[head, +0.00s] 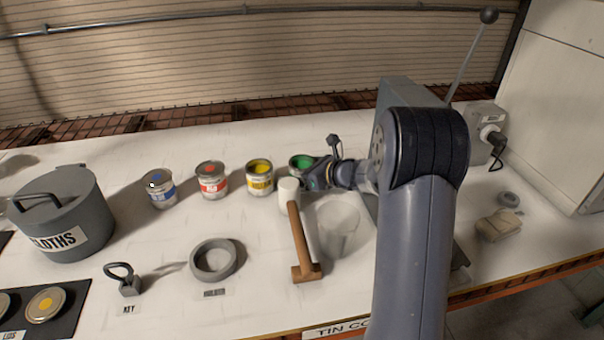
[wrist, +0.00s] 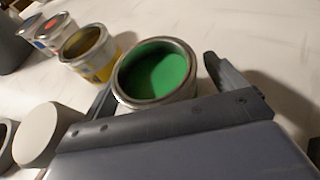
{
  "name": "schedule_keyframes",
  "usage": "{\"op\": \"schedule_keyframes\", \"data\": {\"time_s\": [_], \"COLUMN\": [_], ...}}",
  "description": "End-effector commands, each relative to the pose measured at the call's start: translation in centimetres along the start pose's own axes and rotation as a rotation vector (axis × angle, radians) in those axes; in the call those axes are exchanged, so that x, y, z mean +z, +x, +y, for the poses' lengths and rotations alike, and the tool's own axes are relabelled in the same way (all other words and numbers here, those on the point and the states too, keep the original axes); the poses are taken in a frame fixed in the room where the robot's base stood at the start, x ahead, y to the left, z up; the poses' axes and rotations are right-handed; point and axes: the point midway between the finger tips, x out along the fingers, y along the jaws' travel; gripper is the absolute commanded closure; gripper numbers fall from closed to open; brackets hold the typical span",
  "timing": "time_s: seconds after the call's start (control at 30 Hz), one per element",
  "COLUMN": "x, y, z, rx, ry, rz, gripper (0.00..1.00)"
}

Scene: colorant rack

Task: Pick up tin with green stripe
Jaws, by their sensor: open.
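The tin with green inside (head: 301,161) stands at the right end of a row of tins on the white bench, partly hidden by my gripper in the head view. In the wrist view the green tin (wrist: 157,72) stands upright between my open fingers, its open top showing green. My gripper (wrist: 165,85) has one finger on each side of it; I cannot tell whether either touches it. In the head view my gripper (head: 318,172) is at the tin's right side. The stripe on its side is hidden.
A yellow tin (head: 260,177) stands close on the left, then a red tin (head: 212,180) and a blue tin (head: 160,188). A grey ring (head: 214,262) and a cloths pot (head: 62,213) are further left.

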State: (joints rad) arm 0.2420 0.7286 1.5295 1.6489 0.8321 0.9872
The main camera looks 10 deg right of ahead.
Motion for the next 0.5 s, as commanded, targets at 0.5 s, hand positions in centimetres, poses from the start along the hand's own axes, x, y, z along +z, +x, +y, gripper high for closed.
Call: {"op": "schedule_keyframes", "data": {"time_s": [0.5], "x": [0.00], "y": [-0.05], "z": [-0.03], "rx": [-0.001], "ry": [-0.001], "rz": [0.000], "gripper": [0.38]}}
